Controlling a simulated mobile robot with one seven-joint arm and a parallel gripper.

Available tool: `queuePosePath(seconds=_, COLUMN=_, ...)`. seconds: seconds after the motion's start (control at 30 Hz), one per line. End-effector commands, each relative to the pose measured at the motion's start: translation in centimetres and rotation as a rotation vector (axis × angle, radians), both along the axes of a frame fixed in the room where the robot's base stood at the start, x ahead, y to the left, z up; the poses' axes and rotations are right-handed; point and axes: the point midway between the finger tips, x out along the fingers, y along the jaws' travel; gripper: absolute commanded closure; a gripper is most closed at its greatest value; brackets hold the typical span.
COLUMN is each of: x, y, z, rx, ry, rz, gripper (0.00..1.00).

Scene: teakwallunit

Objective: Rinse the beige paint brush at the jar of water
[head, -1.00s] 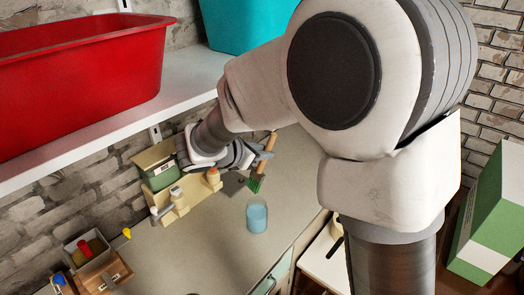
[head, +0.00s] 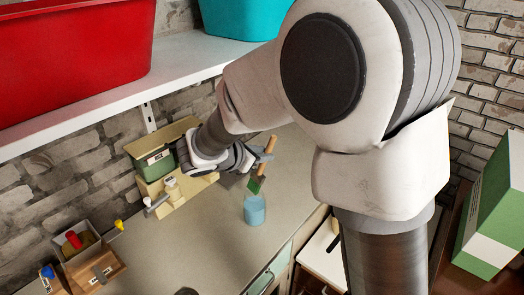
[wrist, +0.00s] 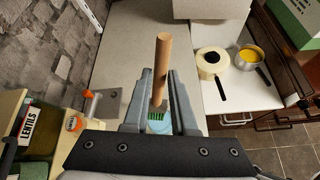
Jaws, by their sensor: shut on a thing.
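The beige paint brush (head: 265,168) has a tan wooden handle and green bristles pointing down. It is tilted in the head view, its bristles just above the rim of the jar of water (head: 255,210); I cannot tell whether they touch it. The jar is a small clear cup of blue water standing on the counter. My gripper (head: 260,157) is shut on the brush. In the wrist view the handle (wrist: 162,65) rises between the fingers (wrist: 160,100), and green bristles (wrist: 157,115) show below. The jar is mostly hidden there.
A beige caddy (head: 180,190) with bottles and a green box (head: 153,163) stand left of the brush. A shelf (head: 160,88) with red and teal bins (head: 240,18) hangs above. The counter (head: 215,240) around the jar is clear.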

Motion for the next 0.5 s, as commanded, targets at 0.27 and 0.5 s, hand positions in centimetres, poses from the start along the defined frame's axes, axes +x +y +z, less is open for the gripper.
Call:
queuePosePath(seconds=0.27, x=0.0, y=0.0, z=-3.4, rx=0.000, ry=0.000, rz=0.000, gripper=1.00)
queuePosePath(seconds=0.5, x=0.0, y=0.0, z=-5.7, rx=0.000, ry=0.000, rz=0.000, gripper=1.00)
